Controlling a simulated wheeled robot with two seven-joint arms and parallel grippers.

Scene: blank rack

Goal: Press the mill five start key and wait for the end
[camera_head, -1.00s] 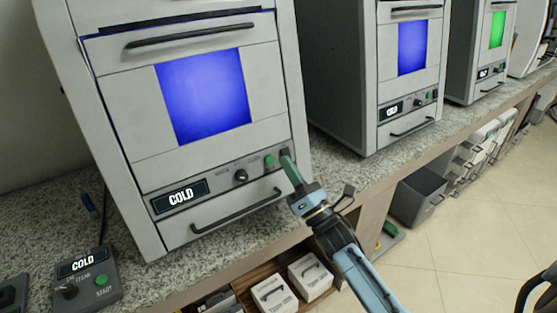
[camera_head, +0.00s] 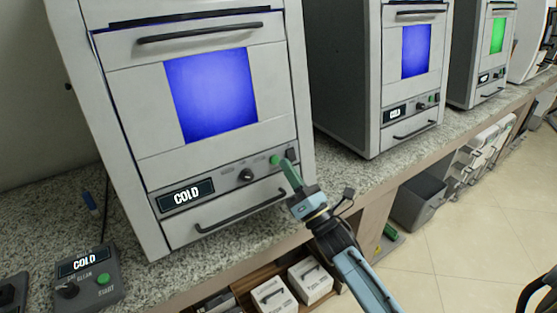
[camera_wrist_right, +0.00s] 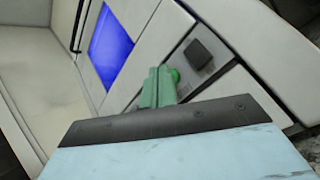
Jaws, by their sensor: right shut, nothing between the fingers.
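The nearest grey machine (camera_head: 127,120) has a blue-lit window (camera_head: 212,95) and a display (camera_head: 186,195) reading COLD. In the right wrist view the key (camera_wrist_right: 174,76) is partly hidden behind the fingers (camera_wrist_right: 155,87). I cannot tell whether they touch. My left gripper is not in view.
More machines stand to the right, one blue-lit (camera_head: 415,50), one green-lit (camera_head: 498,35). White boxes (camera_head: 310,281) sit below the counter (camera_head: 345,165).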

